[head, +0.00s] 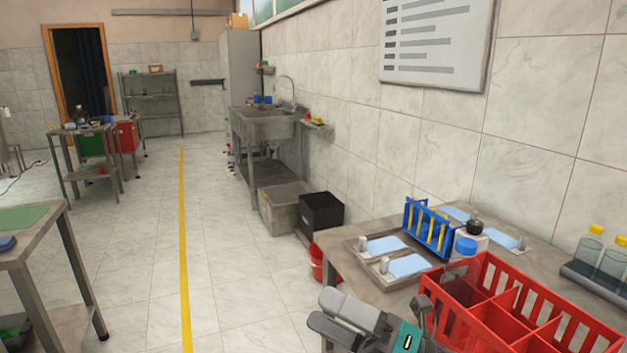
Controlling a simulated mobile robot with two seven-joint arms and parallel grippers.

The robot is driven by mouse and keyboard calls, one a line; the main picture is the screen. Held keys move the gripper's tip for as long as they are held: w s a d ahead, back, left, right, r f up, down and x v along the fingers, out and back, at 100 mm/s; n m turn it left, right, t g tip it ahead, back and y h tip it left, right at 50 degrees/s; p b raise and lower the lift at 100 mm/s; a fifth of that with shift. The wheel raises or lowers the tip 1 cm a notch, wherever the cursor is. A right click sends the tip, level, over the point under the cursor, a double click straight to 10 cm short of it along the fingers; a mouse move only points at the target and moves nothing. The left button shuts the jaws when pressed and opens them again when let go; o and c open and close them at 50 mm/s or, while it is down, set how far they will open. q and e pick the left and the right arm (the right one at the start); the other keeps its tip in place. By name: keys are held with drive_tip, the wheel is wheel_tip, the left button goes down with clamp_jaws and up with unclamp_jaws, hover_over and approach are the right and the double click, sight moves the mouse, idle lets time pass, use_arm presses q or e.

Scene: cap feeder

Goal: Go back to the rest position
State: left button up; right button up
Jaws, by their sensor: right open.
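My right gripper (431,314) shows at the bottom of the head view, to the right of its grey arm link. It is open, with its dark fingers in front of the left side of a red divided crate (560,296) on the table. I cannot tell whether it touches the crate. I see nothing between its fingers. My left gripper is not in view.
The table (352,284) at the right also bears a blue rack (428,228), a blue-capped container (466,247), trays with light blue pads and yellow-capped bottles (591,250). Bins (321,211) and a sink (266,125) stand along the wall. The floor (140,240) is clear.

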drive_tip(key=s+d+f+m+t+h, duration=0.2)
drive_tip(key=d+f+m+h, duration=0.2)
drive_tip(key=f+m, duration=0.3)
drive_tip(key=s+d+f+m+t+h, duration=0.2)
drive_tip(key=f+m+h, duration=0.5)
drive_tip(key=m, duration=0.6)
drive_tip(key=s+d+f+m+t+h+p, duration=0.1)
drive_tip(key=s+d+f+m+t+h, duration=0.1)
drive_tip(key=d+f+m+h, duration=0.4)
wheel_tip(320, 180, down, 3)
drive_tip(key=s+d+m, duration=0.1)
drive_tip(key=m, duration=0.3)
drive_tip(key=shift+s+r+m, duration=0.15)
drive_tip(key=shift+r+m, duration=0.05)
drive_tip(key=shift+m, duration=0.2)
drive_tip(key=s+f+m+g, duration=0.1)
drive_tip(key=s, duration=0.1)
drive_tip(key=s+d+f+m+g+h, duration=0.1)
drive_tip(key=s+f, duration=0.1)
drive_tip(key=s+d+f+m, duration=0.1)
drive_tip(key=s+f, duration=0.1)
drive_tip(key=shift+f+g+h, duration=0.15)
drive_tip(key=shift+g+h, duration=0.15)
drive_tip(key=shift+g, duration=0.1)
drive_tip(key=shift+c, duration=0.2)
